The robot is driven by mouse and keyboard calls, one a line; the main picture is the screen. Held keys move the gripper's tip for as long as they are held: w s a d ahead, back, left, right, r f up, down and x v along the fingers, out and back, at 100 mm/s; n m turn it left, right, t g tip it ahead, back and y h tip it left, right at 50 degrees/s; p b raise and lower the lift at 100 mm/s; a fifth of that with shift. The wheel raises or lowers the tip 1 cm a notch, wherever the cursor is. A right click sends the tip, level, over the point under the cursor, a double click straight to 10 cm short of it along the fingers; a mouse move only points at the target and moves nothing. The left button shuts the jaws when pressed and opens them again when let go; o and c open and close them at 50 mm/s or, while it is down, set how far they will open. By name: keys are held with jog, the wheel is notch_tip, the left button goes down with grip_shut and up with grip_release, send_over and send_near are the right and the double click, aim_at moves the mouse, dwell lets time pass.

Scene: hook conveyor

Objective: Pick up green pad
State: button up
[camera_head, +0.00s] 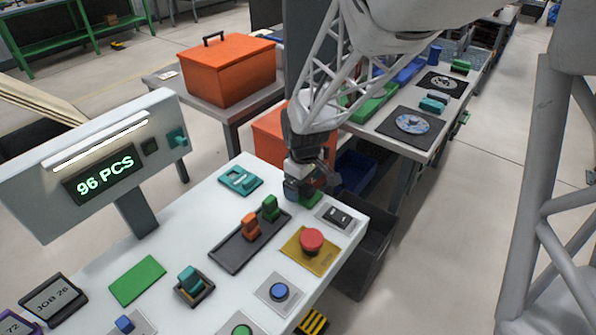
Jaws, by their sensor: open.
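My gripper (309,184) is at the far right of the white console top (205,215), pointing down, with its jaws open. A small green piece (311,198) lies right below and between the jaws, partly hidden by them; I cannot tell if they touch it. A flat green rectangle (137,280) lies on the console at the lower left, well away from my gripper.
A dark tray (234,256) holds an orange block (250,226) and a green block (270,208) close by my gripper. A red button (312,240) on a yellow plate, a black switch (339,217) and a teal piece (240,180) surround it. A dark bin (367,255) stands beyond the right edge.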

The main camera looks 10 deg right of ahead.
jog(key=shift+f, duration=1.3)
jog(key=c, duration=1.1)
jog(key=shift+r, duration=0.1)
jog(key=shift+r, duration=4.95)
